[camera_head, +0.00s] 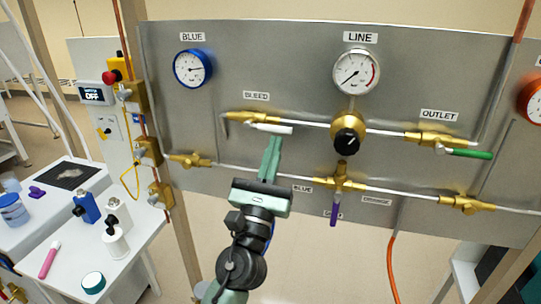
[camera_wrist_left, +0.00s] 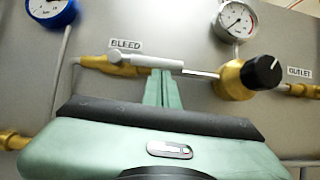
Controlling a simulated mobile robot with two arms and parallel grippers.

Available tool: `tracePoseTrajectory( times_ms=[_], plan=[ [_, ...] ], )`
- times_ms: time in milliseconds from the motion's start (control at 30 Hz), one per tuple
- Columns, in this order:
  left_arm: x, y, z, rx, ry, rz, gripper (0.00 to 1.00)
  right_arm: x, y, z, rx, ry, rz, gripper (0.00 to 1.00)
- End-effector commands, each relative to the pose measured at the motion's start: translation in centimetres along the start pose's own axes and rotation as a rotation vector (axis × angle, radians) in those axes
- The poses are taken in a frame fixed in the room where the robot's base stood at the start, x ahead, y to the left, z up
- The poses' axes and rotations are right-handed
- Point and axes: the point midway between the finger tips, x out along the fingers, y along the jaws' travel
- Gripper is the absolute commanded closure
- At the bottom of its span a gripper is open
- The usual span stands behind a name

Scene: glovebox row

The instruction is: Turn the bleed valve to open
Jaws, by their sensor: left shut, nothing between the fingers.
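The bleed valve is a brass fitting (camera_head: 240,117) on the grey panel, under the BLEED label (camera_head: 256,96). Its white lever (camera_head: 270,129) lies almost level, along the pipe, pointing right. The lever also shows in the left wrist view (camera_wrist_left: 150,61), with its brass body (camera_wrist_left: 92,63) behind at left. My left gripper (camera_head: 275,140) is shut and empty. Its green fingertips are just below the lever's right part; in the left wrist view the fingertips (camera_wrist_left: 160,73) meet the lever's lower edge, and I cannot tell whether they touch. My right gripper is not in view.
A black-knobbed regulator (camera_head: 346,140) sits right of the lever, under the LINE gauge (camera_head: 357,71). An outlet valve with a green lever (camera_head: 469,154) is farther right. A purple lever (camera_head: 334,213) hangs below. A white bench (camera_head: 129,238) with small items stands at left.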

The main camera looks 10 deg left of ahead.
Motion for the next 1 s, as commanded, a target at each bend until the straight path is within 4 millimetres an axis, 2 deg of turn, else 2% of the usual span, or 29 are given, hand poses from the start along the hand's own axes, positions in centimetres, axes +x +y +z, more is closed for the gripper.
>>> tracePoseTrajectory(
  times_ms=[767, 867, 1000],
  plan=[
    [0.2, -0.2, 0.3, -0.053, 0.000, 0.036, 1.00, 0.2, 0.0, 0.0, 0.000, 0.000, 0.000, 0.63],
    [0.0, 0.0, -0.3, -0.052, 0.000, 0.036, 1.00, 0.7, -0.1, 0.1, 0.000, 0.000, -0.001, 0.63],
    [-0.5, 1.0, -2.2, -0.051, 0.000, 0.035, 1.00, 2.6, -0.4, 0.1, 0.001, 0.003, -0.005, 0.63]
  ],
)
